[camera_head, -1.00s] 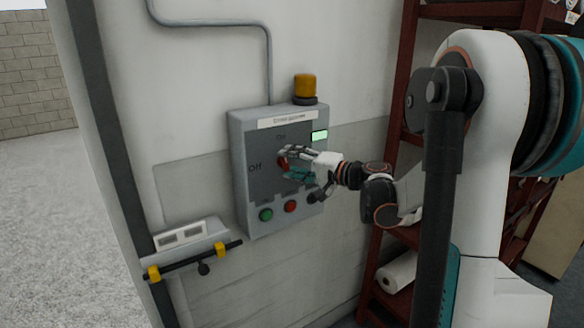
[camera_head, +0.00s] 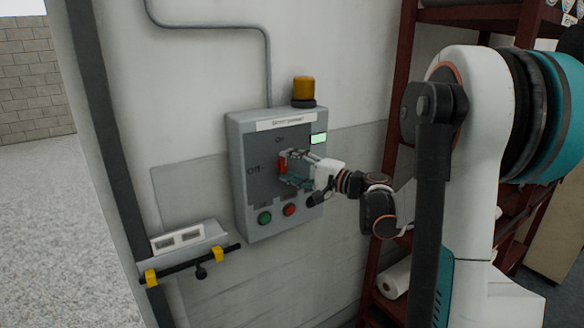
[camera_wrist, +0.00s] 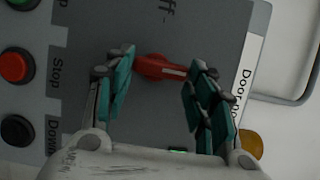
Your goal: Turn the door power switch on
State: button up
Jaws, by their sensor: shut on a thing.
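The door power switch is a red rotary handle (camera_head: 282,165) on a grey wall-mounted control box (camera_head: 238,212). In the head view the handle stands about upright below the "On" label, with "Off" to its left. In the wrist view, which is turned sideways, the red handle (camera_wrist: 155,67) has a white pointer line running towards the box's title plate. My gripper (camera_head: 287,168) is shut on the handle, one finger at its upper end and one at its lower end. The fingers partly hide the handle's ends.
Below the switch are a green button (camera_head: 265,218), a red button (camera_head: 289,209) and a black button (camera_wrist: 17,130). A yellow beacon (camera_head: 304,88) tops the box and a green display (camera_head: 319,138) glows. A dark red shelf (camera_head: 400,110) stands close on the right.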

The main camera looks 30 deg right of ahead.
jog(key=o, duration=1.1)
jog(key=shift+c, duration=0.2)
jog(key=shift+s+d, duration=0.1)
jog(key=shift+s, duration=0.05)
jog(key=v, duration=1.1)
jog(key=shift+s, duration=0.35)
jog(key=shift+d, duration=0.1)
